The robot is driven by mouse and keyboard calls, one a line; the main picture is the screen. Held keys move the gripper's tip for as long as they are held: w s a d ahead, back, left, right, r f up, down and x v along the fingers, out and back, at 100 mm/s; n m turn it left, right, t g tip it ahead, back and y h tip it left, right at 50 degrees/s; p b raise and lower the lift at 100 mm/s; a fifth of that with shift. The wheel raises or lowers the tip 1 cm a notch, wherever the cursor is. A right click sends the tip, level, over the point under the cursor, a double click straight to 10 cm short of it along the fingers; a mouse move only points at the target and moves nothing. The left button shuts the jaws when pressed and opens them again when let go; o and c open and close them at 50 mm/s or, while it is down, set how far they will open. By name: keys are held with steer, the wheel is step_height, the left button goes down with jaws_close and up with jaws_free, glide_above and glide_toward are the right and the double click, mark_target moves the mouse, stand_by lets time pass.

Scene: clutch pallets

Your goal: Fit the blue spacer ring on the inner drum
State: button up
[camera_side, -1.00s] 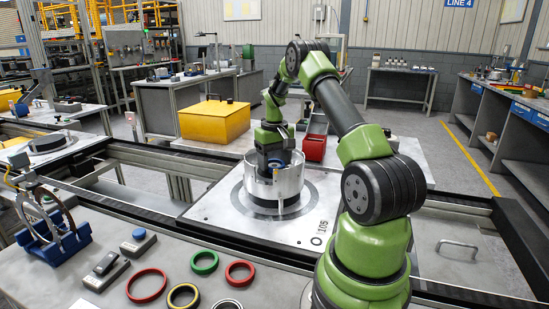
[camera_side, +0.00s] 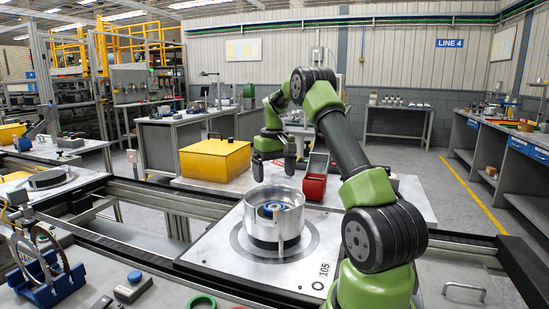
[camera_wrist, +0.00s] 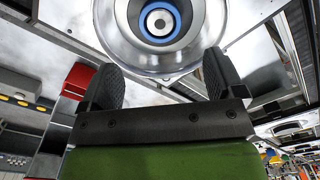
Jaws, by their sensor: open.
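The blue spacer ring (camera_side: 270,205) lies inside the silver open-topped drum housing (camera_side: 274,226), around the central inner drum. In the wrist view the blue ring (camera_wrist: 178,22) encircles the round grey hub of the inner drum (camera_wrist: 160,22) and looks about centred on it. I cannot tell whether it is fully seated. My gripper (camera_side: 274,168) is open and empty above the drum housing, its two dark fingers apart and clear of the ring. The fingers also show in the wrist view (camera_wrist: 160,80), below the housing in the picture.
The housing stands on a pale pallet plate (camera_side: 215,250) marked 105. A red bin (camera_side: 315,187) and a yellow box (camera_side: 215,160) stand behind it. A blue cradle with metal rings (camera_side: 42,282) and a green ring (camera_side: 201,301) are on the front bench.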

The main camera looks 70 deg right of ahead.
steer(key=a+r+n+t, duration=0.1)
steer(key=a+r+t, duration=0.1)
steer(key=a+r, duration=0.7)
steer(key=a+r+n+t, duration=0.15)
steer(key=a+r, duration=0.35)
steer(key=a, duration=0.7)
steer(key=s+a+f+n+t+y, duration=0.1)
steer(key=s+a+f+t+y, duration=0.1)
steer(key=s+a, duration=0.8)
steer(key=a+t, duration=0.1)
steer(key=a, duration=0.1)
steer(key=shift+s+a+f+t, duration=0.3)
steer(key=shift+s+a+t, duration=0.05)
steer(key=shift+a, duration=0.05)
